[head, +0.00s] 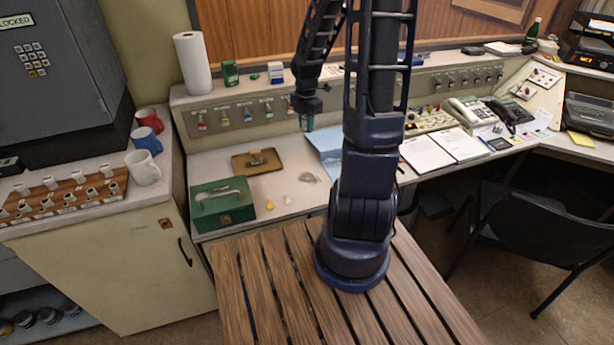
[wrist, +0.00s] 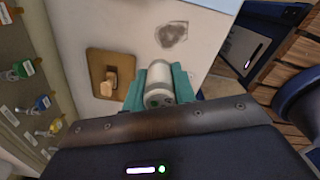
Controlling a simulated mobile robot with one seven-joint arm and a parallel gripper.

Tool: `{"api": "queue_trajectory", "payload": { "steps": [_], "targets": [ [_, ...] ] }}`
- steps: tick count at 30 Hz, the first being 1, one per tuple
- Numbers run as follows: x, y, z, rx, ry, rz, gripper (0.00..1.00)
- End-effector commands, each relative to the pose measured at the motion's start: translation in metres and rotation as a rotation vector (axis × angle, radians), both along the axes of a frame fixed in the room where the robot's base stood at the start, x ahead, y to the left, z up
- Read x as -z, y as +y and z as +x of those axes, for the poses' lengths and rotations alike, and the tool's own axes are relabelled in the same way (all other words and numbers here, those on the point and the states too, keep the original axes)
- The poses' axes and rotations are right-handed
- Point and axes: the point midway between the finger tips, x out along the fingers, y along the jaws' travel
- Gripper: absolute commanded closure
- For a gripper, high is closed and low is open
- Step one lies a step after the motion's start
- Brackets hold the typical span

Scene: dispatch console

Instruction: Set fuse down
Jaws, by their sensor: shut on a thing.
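My gripper (head: 308,120) hangs above the desk in the head view, in front of the back panel. In the wrist view its two teal fingers are shut on a pale grey-white cylindrical fuse (wrist: 158,87), with its end toward the camera. The fuse is held above the desk top (wrist: 200,55). The fuse is too small to make out in the head view. A brown tray (head: 240,168) with a tan piece (head: 257,157) on it lies on the desk. In the wrist view the tray (wrist: 95,62) is left of the fuse.
A green box (head: 222,205) stands at the desk's front left. A small yellow thing (head: 270,205) and a grey patch (head: 308,177) lie nearby. A rack (head: 85,195) with several white pieces and mugs (head: 143,168) stand at left. Open papers (head: 442,148) lie at right.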

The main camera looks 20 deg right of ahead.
Motion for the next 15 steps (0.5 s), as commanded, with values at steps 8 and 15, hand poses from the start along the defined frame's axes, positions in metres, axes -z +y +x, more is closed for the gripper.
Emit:
{"api": "queue_trajectory", "payload": {
  "steps": [8, 15],
  "targets": [
    [0.015, 0.002, -0.017, -0.03, 0.004, -0.004, 0.97],
    [0.058, 0.003, -0.018, -0.032, 0.006, -0.004, 0.97]
  ]
}}
